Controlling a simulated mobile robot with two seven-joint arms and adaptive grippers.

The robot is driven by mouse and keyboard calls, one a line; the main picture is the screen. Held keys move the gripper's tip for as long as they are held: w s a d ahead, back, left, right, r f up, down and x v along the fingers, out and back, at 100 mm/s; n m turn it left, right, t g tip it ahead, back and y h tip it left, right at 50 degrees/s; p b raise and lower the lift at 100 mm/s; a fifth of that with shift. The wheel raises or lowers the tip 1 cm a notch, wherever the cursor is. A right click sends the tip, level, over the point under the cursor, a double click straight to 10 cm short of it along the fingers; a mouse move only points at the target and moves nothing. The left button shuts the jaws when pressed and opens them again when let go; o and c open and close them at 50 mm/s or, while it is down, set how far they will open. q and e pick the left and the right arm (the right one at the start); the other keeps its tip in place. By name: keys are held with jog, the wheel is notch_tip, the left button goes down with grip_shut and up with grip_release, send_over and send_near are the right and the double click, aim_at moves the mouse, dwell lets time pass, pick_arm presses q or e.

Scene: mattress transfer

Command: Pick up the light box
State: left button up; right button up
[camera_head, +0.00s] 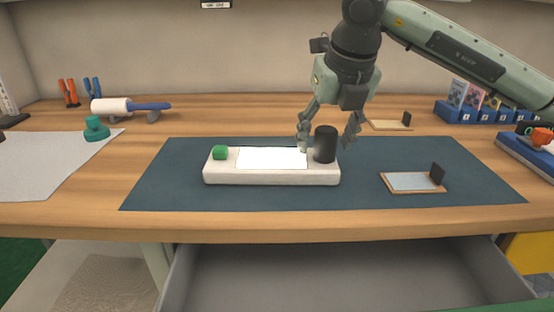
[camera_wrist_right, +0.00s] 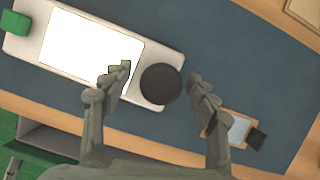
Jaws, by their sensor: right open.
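The light box (camera_head: 222,175) is a long white slab lying on the dark blue mat (camera_head: 150,190). It has a bright glowing panel (camera_head: 272,157), a green knob (camera_head: 220,152) at its left end and a black cylinder (camera_head: 325,145) standing at its right end. The light box also shows in the right wrist view (camera_wrist_right: 150,45), with the cylinder (camera_wrist_right: 160,83) there. My right gripper (camera_head: 328,143) points down, open and empty, with one finger on each side of the cylinder. I see gaps between the fingers and the cylinder. My left gripper is not in view.
A small framed plate (camera_head: 410,182) with a black tab lies right of the light box. A similar one (camera_head: 390,125) lies behind. A blue rack (camera_head: 470,112) stands at the back right. An open drawer (camera_head: 340,275) is below the table's front edge. The mat's left part is clear.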

jog(key=shift+w+f, duration=0.25)
jog(key=shift+f, duration=0.35)
jog(key=shift+r, duration=0.1)
grip_shut()
